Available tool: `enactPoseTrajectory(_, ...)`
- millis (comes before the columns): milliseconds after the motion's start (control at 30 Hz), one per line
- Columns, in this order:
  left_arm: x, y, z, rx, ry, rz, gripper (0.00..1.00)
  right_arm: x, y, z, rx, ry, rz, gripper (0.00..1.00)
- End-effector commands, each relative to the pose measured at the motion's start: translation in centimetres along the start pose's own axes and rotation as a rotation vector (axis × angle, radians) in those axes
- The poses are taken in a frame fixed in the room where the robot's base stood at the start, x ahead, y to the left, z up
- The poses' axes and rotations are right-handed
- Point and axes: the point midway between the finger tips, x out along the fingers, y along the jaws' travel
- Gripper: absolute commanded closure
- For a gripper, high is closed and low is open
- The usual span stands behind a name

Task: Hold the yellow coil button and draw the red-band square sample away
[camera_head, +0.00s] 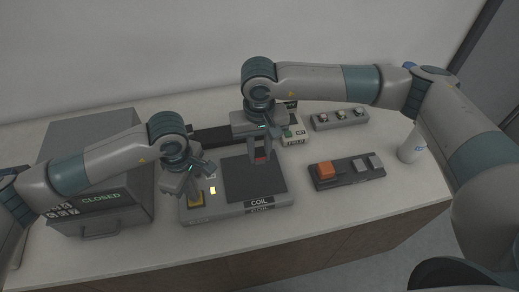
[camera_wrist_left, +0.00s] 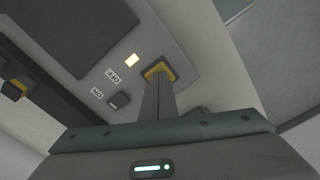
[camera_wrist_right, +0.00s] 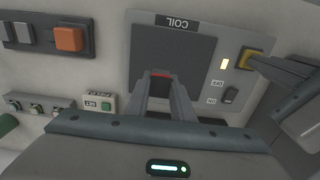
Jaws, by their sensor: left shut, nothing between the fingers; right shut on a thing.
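The yellow coil button (camera_head: 197,206) is at the front left of the coil unit (camera_head: 240,211). My left gripper (camera_head: 193,198) is shut and empty, its fingertips down on the button; the left wrist view shows the tips against the yellow surface (camera_wrist_left: 153,69). How far the button is pressed cannot be told. My right gripper (camera_wrist_right: 161,80) is shut on the red-band square sample (camera_wrist_right: 160,73) above the back part of the dark coil plate (camera_head: 258,182). The fingers hide most of the sample; whether it touches the plate is unclear.
A lit yellow lamp (camera_head: 213,190) and an ON/OFF switch (camera_wrist_right: 231,95) sit beside the plate. A dark rack (camera_head: 348,177) with an orange block and two grey ones is to the right. A grey box marked CLOSED (camera_head: 120,205) stands left, a button box (camera_head: 340,119) behind.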

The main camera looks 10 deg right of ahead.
Motion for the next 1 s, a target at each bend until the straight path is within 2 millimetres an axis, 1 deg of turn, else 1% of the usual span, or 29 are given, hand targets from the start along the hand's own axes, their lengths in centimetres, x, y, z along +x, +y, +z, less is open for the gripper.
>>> enactPoseTrajectory(600,0.1,-0.1,0.0,0.0,0.0,-0.002,1.0,3.9,0.0,0.1,0.0,-0.001,0.0,1.0)
enactPoseTrajectory(800,0.1,-0.1,0.0,0.0,0.0,-0.002,1.0,4.8,0.0,0.1,-0.001,-0.001,0.0,1.0)
enactPoseTrajectory(1000,0.1,-0.1,0.0,0.0,0.0,-0.002,1.0,5.1,0.0,0.1,-0.001,-0.001,0.0,1.0)
